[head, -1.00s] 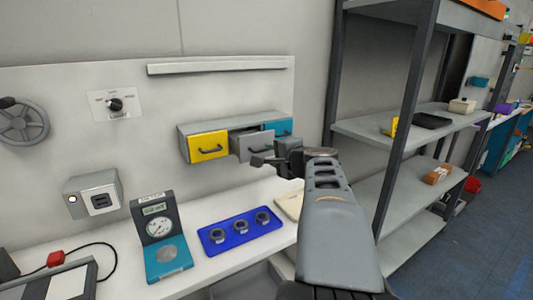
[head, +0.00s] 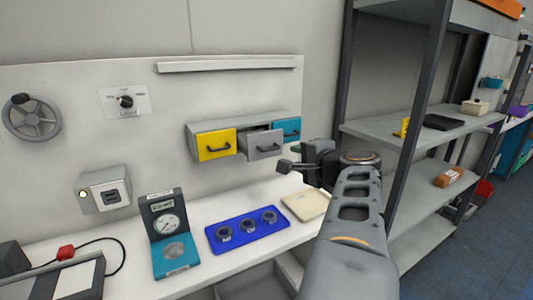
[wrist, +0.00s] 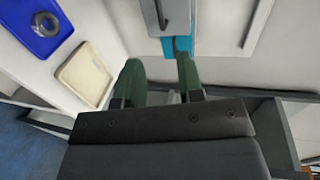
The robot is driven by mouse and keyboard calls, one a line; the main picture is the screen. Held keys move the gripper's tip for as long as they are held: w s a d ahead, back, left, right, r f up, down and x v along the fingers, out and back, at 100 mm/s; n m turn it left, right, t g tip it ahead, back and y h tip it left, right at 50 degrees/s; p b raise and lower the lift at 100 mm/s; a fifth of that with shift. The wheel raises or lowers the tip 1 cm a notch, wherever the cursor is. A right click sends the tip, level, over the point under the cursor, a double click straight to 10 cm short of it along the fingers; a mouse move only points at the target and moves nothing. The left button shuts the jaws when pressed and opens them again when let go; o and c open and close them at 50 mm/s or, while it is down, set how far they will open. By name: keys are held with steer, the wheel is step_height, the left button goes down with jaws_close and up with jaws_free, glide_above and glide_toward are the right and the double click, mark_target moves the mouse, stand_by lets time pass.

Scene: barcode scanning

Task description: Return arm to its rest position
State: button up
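My grey arm reaches up from the bottom right of the head view. My gripper (head: 288,166) is in front of the wall and to the right of the small drawer unit (head: 247,125), apart from it. In the wrist view its two green fingers (wrist: 158,78) are spread, with nothing held between them. The grey middle drawer (head: 264,144) sticks out, while the yellow drawer (head: 216,145) and blue drawer (head: 287,129) look shut.
On the white bench (head: 140,235) are a blue tray (head: 245,231) with rings, a cream tray (head: 304,204) and a teal gauge (head: 168,228). A metal shelf unit (head: 405,135) stands close to my arm's right.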

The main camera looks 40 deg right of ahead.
steer(key=shift+f, duration=0.1)
steer(key=s+a+f+n+g+y+p, duration=0.25)
steer(key=a+f+n+g, duration=0.7)
steer(key=f, duration=0.55)
steer(key=s+a+f+n+g+p, duration=0.1)
steer(key=a+n+p, duration=0.4)
steer(key=a+n, duration=0.5)
steer(key=s+a+g, duration=0.1)
steer(key=a, duration=0.4)
steer(key=shift+s+f, duration=0.15)
